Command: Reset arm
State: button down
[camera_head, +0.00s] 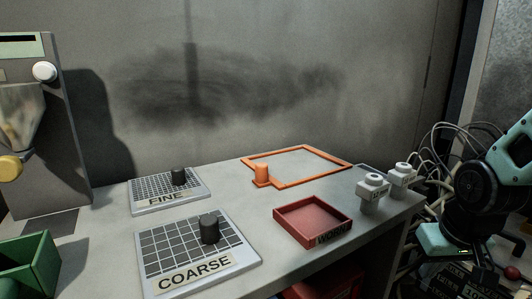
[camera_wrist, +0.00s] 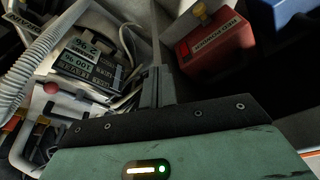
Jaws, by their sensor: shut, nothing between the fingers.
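My gripper (camera_wrist: 157,88) shows in the wrist view, with its fingers together and nothing between them. It points at my own body, away from the table. In the head view my arm is folded at the right edge, beyond the table's right end. The gripper's fingers cannot be made out there.
The table (camera_head: 115,262) holds the FINE sieve (camera_head: 138,206), the COARSE sieve (camera_head: 250,254), a red tray (camera_head: 281,229), an orange frame (camera_head: 320,153) and two white knobs (camera_head: 371,190). A green bin (camera_head: 45,260) and a dispenser (camera_head: 60,130) stand left.

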jog(key=s+a+r+n+g, duration=0.15)
jog(key=s+a+n, duration=0.25)
jog(key=s+a, duration=0.4)
jog(key=s+a+r+n+g, duration=0.15)
jog(key=s+a+n, duration=0.35)
jog(key=a, duration=0.6)
notch_tip(320, 180, up, 19)
jog(key=s+p, duration=0.1)
jog(key=p, duration=1.8)
jog(key=shift+s+m+y, duration=0.25)
jog(key=shift+m+y, duration=0.05)
jog(key=shift+m, duration=0.1)
jog(key=shift+d, duration=0.2)
